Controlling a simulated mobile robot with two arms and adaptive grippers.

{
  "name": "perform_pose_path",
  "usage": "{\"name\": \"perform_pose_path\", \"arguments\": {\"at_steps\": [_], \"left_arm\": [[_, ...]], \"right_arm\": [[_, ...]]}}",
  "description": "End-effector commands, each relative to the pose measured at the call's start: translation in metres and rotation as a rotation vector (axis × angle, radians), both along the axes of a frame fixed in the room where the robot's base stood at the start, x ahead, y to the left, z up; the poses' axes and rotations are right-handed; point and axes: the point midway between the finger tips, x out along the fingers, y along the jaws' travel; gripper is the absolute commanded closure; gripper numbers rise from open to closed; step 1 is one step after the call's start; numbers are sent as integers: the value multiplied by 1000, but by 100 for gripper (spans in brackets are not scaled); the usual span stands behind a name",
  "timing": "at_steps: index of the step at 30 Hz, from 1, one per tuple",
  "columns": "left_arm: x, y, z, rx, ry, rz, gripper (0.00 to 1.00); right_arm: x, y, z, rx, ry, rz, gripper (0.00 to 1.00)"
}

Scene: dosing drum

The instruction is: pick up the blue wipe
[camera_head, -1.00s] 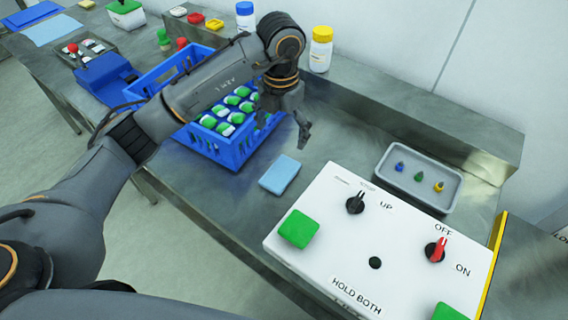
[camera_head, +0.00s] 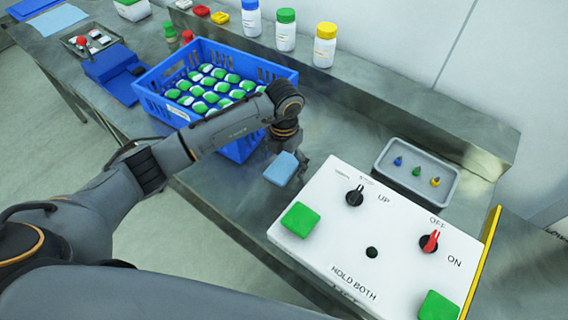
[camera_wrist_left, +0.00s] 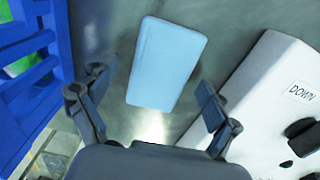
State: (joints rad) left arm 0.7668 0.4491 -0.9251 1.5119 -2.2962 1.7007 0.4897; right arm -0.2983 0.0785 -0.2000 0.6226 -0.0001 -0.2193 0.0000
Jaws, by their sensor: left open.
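The blue wipe (camera_head: 281,168) is a flat light-blue rectangle lying on the metal table, between the blue crate and the white control box. In the left wrist view the wipe (camera_wrist_left: 166,63) lies beyond and between my fingertips, with nothing touching it. My left gripper (camera_head: 290,163) is low over the table at the wipe, its fingers partly hidden behind the wrist and the wipe's edge. In the left wrist view the left gripper (camera_wrist_left: 152,97) is open and empty. My right gripper is not in view.
The blue crate (camera_head: 250,146) with several green-and-white items stands left of the wipe. The white control box (camera_head: 330,215) is close on the right. A grey tray (camera_head: 449,201) with small coloured pieces and several bottles (camera_head: 286,35) stand farther back.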

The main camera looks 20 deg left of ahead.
Motion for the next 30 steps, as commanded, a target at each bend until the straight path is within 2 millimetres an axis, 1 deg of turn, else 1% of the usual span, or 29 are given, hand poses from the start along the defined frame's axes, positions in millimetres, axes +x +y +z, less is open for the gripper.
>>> {"name": "perform_pose_path", "arguments": {"at_steps": [1, 4, 5, 6, 8, 9, 11, 12, 23, 26, 30], "left_arm": [[0, 0, 0, 0, -1, 0, 11], [0, 0, 0, 0, 0, 0, 11], [0, 0, 0, 0, 0, 0, 13], [0, 0, 0, 0, 0, 0, 21], [0, 0, 0, 0, 0, 0, 34], [0, 0, 0, 0, 0, 0, 42], [0, 0, 0, 0, 0, 0, 54], [0, 0, 0, 0, 0, 0, 56], [0, 0, 1, 0, 0, 0, 56], [0, 0, 5, 0, -1, -1, 56], [1, 0, 20, -1, -5, -1, 56]], "right_arm": [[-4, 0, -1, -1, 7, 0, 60], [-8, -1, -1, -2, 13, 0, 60], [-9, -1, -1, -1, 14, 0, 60], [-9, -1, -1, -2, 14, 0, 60], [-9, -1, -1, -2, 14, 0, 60], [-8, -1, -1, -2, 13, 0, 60], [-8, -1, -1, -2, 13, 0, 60], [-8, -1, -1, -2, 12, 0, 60], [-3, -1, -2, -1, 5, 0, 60], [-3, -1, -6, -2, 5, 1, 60], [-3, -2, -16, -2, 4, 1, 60]]}}
